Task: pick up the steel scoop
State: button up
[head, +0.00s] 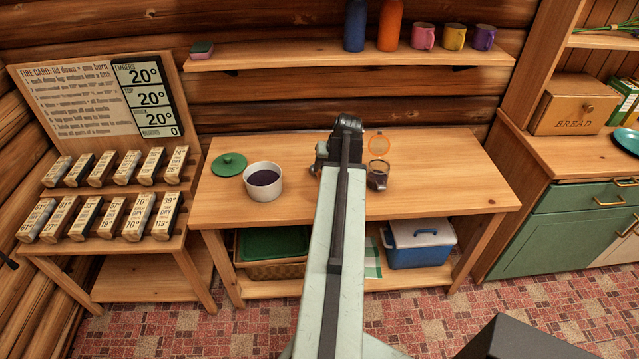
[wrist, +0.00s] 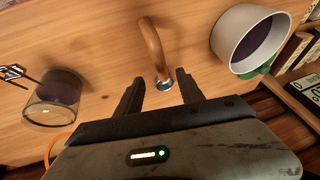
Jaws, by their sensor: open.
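In the wrist view, a curved brown wood-toned handle with a shiny metal end (wrist: 152,46) stands out from the wooden table; I take it to be the steel scoop. Its metal end lies between or just beyond my fingertips. I cannot tell whether the fingers touch it. My gripper (wrist: 160,78) is open, with one dark finger on each side of the metal end. In the head view my arm reaches over the table and hides the scoop.
A white pot (head: 249,188) with dark contents and a green lid (head: 229,164) stand left of my arm. A shelf (head: 300,58) with bottles and mugs runs above. The table's right side is clear.

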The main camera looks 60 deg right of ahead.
aim_at(319, 177)
jog(key=b+x, duration=0.6)
jog(key=x, duration=0.1)
jog(key=shift+w+f+b, duration=0.1)
jog(key=shift+f+b, duration=0.2)
jog(key=shift+f, duration=0.1)
jog(key=shift+r, duration=0.2)
grip_shut()
